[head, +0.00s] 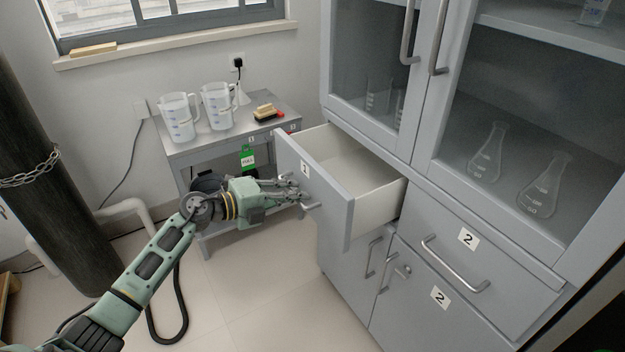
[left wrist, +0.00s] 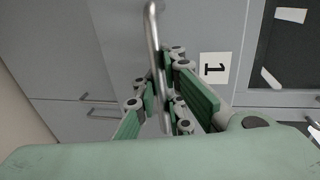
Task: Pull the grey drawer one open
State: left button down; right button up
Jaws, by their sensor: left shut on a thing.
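The grey drawer one (head: 318,187), with a "1" label, stands pulled well out of the grey cabinet. Its pale inside shows and looks empty. My left gripper (head: 299,196) is at the drawer's front, shut on its metal bar handle. In the left wrist view the handle (left wrist: 153,45) runs between the fingers of my left gripper (left wrist: 160,112), beside the "1" label (left wrist: 213,68). My right gripper is in neither view.
A closed drawer two (head: 480,250) is to the right, with cabinet doors below. Glass-fronted doors above hold flasks (head: 488,155). A small grey table (head: 215,143) with two measuring jugs (head: 180,118) stands behind my left gripper. Floor in front is clear.

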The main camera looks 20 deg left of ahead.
pick_arm(q)
jog(key=f+p+v, duration=0.1)
jog(key=f+v, duration=0.1)
jog(key=v, duration=0.8)
jog(key=shift+s+a+p, duration=0.3)
jog(key=shift+s+a, duration=0.05)
jog(key=shift+s, duration=0.05)
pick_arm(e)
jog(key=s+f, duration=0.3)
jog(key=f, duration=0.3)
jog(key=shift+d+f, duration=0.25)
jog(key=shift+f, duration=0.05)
pick_arm(q)
jog(key=shift+r, duration=0.1)
jog(key=c, duration=2.5)
grip_release()
jog(key=shift+c, duration=0.2)
jog(key=o, duration=0.7)
jog(key=shift+s+a, duration=0.1)
jog(key=shift+s, duration=0.05)
jog(key=v, duration=1.1)
jog(key=shift+s+a, duration=0.2)
jog(key=shift+s, duration=0.15)
